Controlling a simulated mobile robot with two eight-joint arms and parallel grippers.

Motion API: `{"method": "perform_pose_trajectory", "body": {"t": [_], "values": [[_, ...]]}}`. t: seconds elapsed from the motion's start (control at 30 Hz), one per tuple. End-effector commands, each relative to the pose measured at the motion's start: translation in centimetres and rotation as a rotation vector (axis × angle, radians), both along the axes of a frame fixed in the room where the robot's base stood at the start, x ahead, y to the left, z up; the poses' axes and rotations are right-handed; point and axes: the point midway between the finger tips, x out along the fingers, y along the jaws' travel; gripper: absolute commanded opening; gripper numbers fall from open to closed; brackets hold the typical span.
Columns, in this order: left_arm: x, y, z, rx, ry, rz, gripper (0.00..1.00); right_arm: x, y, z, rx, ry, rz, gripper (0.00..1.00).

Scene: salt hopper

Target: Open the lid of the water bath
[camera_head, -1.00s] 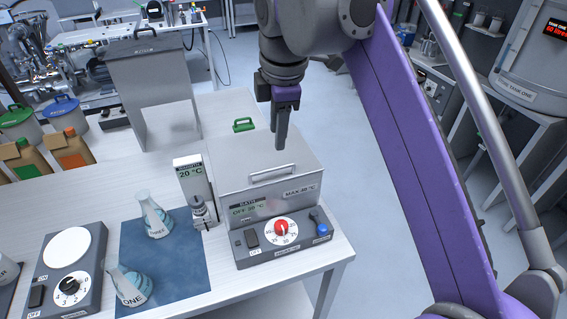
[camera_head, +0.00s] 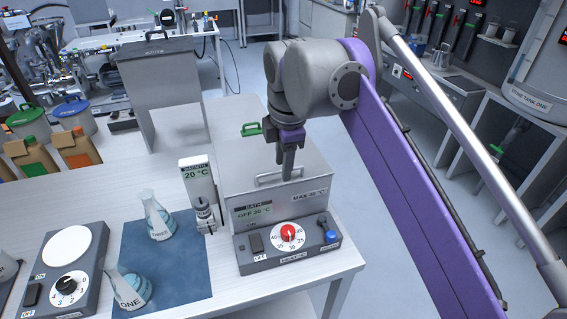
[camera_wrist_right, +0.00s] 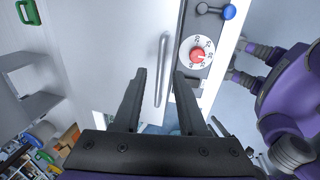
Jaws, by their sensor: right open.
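The water bath (camera_head: 231,196) is a grey box on the right end of the white table, with its lid (camera_head: 240,150) lying shut on top. A bar handle (camera_head: 264,181) runs along the lid near its front edge. My right gripper (camera_head: 285,176) is over the lid, pointing down at the handle and partly hiding it. In the right wrist view the handle (camera_wrist_right: 162,70) lies between the lines of the two open, empty fingers (camera_wrist_right: 158,75), ahead of the tips. I cannot tell the exact gap to it. My left gripper does not show.
A control panel with a red dial (camera_head: 288,233) fronts the bath. A 20 °C display stand (camera_head: 198,178) is just left. Flasks three (camera_head: 158,220) and one (camera_head: 131,290) stand on a blue mat (camera_head: 185,262). A hotplate (camera_head: 66,270) sits further left.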

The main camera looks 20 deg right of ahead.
Motion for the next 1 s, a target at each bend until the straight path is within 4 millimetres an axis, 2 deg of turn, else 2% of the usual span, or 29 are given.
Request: {"method": "perform_pose_trajectory", "body": {"t": [0.23, 0.47, 1.0], "values": [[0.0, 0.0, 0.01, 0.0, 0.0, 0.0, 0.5, 0.01, -0.01, -0.05, 0.0, 0.0, 0.0, 0.41], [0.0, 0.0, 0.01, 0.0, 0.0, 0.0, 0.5, 0.0, -0.01, -0.03, 0.0, 0.0, 0.0, 0.0], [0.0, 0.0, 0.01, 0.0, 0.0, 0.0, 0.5, -0.02, 0.0, -0.02, 0.0, 0.0, 0.0, 0.0]]}}
